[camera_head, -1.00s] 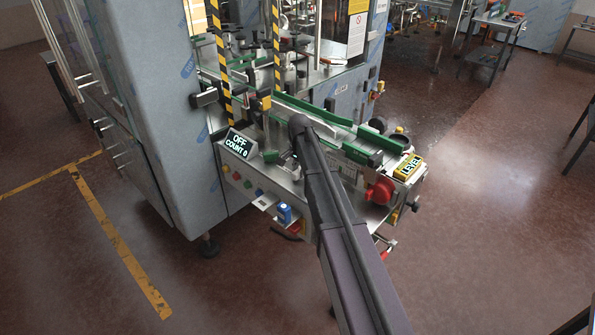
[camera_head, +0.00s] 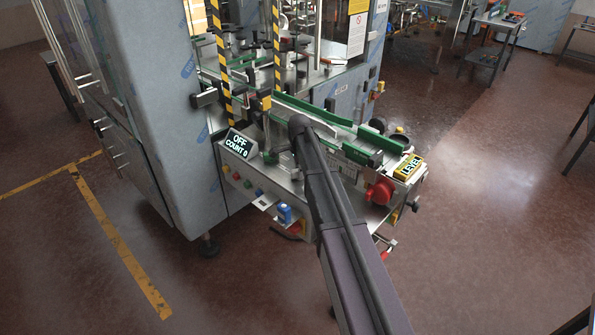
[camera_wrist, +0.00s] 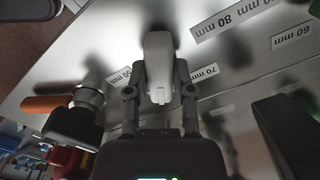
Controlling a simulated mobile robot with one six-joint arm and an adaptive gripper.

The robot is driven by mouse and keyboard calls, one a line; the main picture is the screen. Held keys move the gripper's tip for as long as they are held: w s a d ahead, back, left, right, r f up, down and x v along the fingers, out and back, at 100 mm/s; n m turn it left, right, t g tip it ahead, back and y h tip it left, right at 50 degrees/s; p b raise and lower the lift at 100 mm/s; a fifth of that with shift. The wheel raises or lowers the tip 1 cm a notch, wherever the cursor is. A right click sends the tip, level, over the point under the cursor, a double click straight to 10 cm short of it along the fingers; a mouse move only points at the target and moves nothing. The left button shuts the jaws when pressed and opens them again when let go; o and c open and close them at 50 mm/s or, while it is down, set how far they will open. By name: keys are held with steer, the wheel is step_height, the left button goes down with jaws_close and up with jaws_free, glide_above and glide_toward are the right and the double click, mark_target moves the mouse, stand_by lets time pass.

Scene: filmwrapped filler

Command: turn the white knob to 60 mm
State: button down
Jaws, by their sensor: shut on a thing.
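The white knob (camera_wrist: 160,65) is in the middle of the wrist view, its narrower end toward the bottom of the picture. My gripper (camera_wrist: 160,90) is shut on it, with one finger on each side. Upside-down scale labels lie on the metal plate around it: 70 mm (camera_wrist: 205,73) just right of the knob, 80 mm (camera_wrist: 237,15) at upper right, 60 mm (camera_wrist: 292,35) at far right. Another label (camera_wrist: 119,76) beside the left finger is partly hidden and hard to read. In the head view my arm hides the knob and gripper.
An orange-handled lever (camera_wrist: 45,104) is left of my gripper; a dark bar (camera_wrist: 290,135) is at right. The machine has green guide rails (camera_head: 315,110), a display (camera_head: 238,144) reading OFF, COUNT 0, and a red knob (camera_head: 381,192). Open floor lies in front and to the right.

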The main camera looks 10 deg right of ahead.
steer(key=shift+s, duration=0.25)
steer(key=shift+c, duration=2.4)
jaws_free()
steer(key=shift+d, duration=0.1)
steer(key=shift+w, duration=0.1)
steer(key=shift+w+r, duration=0.1)
